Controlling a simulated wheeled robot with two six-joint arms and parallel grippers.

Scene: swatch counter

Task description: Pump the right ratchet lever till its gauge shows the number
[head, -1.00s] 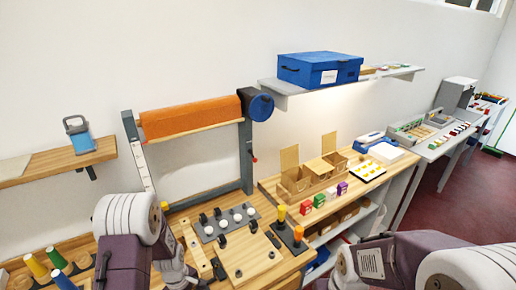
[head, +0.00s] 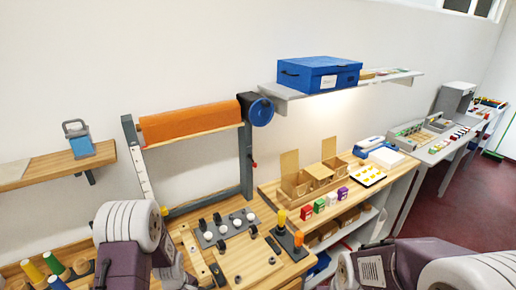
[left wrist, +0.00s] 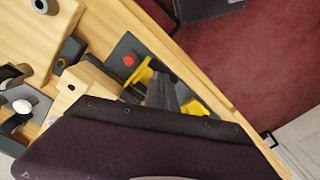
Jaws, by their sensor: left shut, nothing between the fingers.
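The lever stand (head: 289,243) is a dark plate near the right end of the wooden bench, with a yellow-topped upright (head: 281,217) and an orange-topped upright (head: 298,239). A dark plate at the bench edge shows in the left wrist view (left wrist: 121,48), with a red round part (left wrist: 129,60) and yellow parts (left wrist: 195,108). My left gripper (left wrist: 163,93) is shut and empty, over this plate; the purple hand hides much below it. I cannot tell if it touches the yellow parts. No gauge number is legible. My right gripper is out of view.
A plate with white balls and black clips (head: 225,228) lies left of the stand. An orange roll (head: 190,123) hangs on a frame behind. Small boxes (head: 319,206) stand on the right bench (head: 268,187).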

